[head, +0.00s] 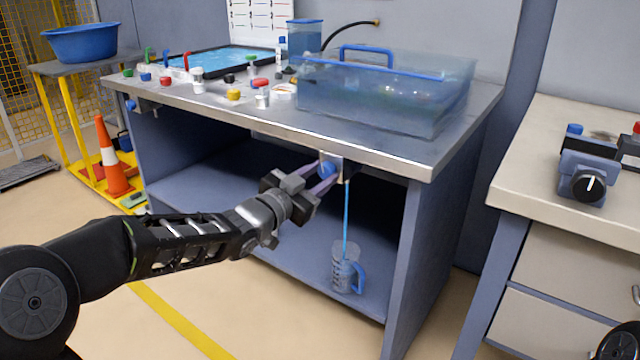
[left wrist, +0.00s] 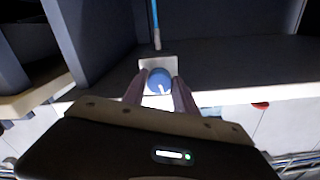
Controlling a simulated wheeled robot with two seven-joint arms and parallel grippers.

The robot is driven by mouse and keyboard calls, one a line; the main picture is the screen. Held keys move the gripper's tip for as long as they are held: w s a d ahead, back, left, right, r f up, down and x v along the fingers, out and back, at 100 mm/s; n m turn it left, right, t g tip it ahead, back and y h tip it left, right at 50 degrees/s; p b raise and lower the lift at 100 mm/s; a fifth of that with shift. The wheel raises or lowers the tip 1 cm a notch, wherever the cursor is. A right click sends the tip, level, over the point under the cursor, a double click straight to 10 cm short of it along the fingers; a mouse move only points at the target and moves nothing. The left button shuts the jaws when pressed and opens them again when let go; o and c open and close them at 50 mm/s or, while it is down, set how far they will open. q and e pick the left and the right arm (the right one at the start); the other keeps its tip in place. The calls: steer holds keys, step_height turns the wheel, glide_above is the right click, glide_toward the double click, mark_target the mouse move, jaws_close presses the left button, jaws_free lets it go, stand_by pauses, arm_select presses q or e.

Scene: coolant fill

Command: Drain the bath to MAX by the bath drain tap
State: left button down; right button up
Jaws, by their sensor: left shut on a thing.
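The bath (head: 385,95) is a clear blue-tinted tank on the right of the steel bench top. The bath drain tap (head: 328,168) has a blue knob on a pale plate at the bench's front edge, below the bath. My left gripper (head: 325,175) is shut on the knob; the knob also sits between its fingers in the left wrist view (left wrist: 160,82). A thin blue stream (head: 346,215) falls from the tap into a clear jug (head: 346,272) with a blue handle on the lower shelf. The bath's liquid level and MAX mark cannot be made out. My right gripper is not in view.
Small coloured caps and bottles (head: 233,94) and a blue tray (head: 230,60) sit on the bench's left part. A side table (head: 600,190) with a dial device (head: 585,180) stands at right. A cone (head: 112,165) stands at far left. Most of the lower shelf is bare.

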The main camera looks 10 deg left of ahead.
arm_select(q)
steer(key=shift+m+b, duration=1)
steer(key=shift+m, duration=0.4)
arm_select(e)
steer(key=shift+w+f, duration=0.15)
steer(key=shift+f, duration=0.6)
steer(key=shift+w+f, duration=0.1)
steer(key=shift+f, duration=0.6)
arm_select(q)
steer(key=c, duration=1)
jaws_free()
steer(key=shift+o, duration=0.2)
steer(key=p+v, duration=0.1)
steer(key=v, duration=0.6)
steer(key=shift+s+a+p, duration=0.15)
steer(key=shift+s+p, duration=0.2)
steer(key=shift+p, duration=0.05)
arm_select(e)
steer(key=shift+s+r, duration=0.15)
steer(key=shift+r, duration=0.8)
